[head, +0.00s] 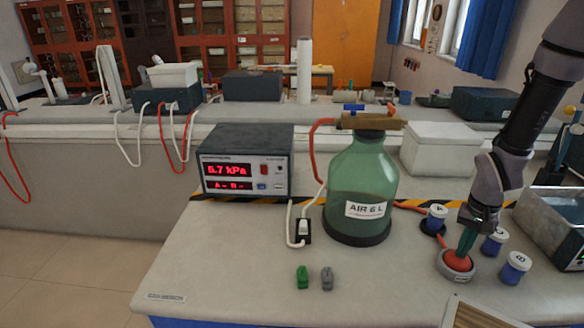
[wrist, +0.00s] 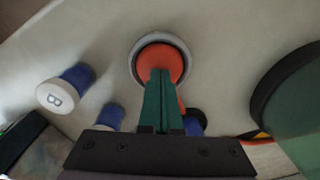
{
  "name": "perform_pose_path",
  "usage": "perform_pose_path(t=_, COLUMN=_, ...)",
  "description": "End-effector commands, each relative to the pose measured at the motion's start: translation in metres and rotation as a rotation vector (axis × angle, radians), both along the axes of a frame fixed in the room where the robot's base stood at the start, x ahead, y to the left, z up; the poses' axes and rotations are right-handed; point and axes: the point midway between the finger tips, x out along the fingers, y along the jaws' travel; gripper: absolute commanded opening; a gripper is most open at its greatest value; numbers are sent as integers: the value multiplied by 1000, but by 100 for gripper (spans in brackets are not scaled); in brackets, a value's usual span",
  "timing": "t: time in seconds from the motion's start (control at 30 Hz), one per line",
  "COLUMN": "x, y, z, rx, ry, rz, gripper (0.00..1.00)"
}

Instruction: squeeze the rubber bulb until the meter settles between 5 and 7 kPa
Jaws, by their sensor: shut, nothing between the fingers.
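The orange-red rubber bulb (head: 457,262) sits in a grey ring base on the bench at right. It also shows in the wrist view (wrist: 160,58). My gripper (head: 464,251) points down at it, its green fingers shut together with nothing between them. In the wrist view the fingertips (wrist: 160,74) overlap the bulb's top; whether they press it I cannot tell. The meter (head: 245,160) shows red digits, 5.7 or 6.7 kPa, the first digit blurred, with a smaller line below. The green glass bottle (head: 360,185), labelled AIR 6 L, stands right of the meter.
A green clip (head: 302,277) and grey clip (head: 327,278) lie in front of the bottle. A metal tray (head: 556,222) stands at far right. The front-left bench is clear.

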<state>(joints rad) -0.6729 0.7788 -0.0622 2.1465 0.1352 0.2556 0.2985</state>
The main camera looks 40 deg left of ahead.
Motion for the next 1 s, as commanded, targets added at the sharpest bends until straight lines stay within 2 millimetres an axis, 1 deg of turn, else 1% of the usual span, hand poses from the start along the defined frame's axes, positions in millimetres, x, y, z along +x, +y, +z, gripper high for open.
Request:
perform_pose_path(t=0.07, x=0, y=0, z=-4, rx=0, ry=0, rz=0, gripper=0)
perform_pose_path(t=0.3, x=0, y=0, z=-1, rx=0, ry=0, rz=0, gripper=0)
perform_pose_path(t=0.8, x=0, y=0, z=30, rx=0, ry=0, rz=-1, gripper=0)
perform_pose_path(t=1.0, x=0, y=0, z=31, rx=-1, ry=1, rz=-1, gripper=0)
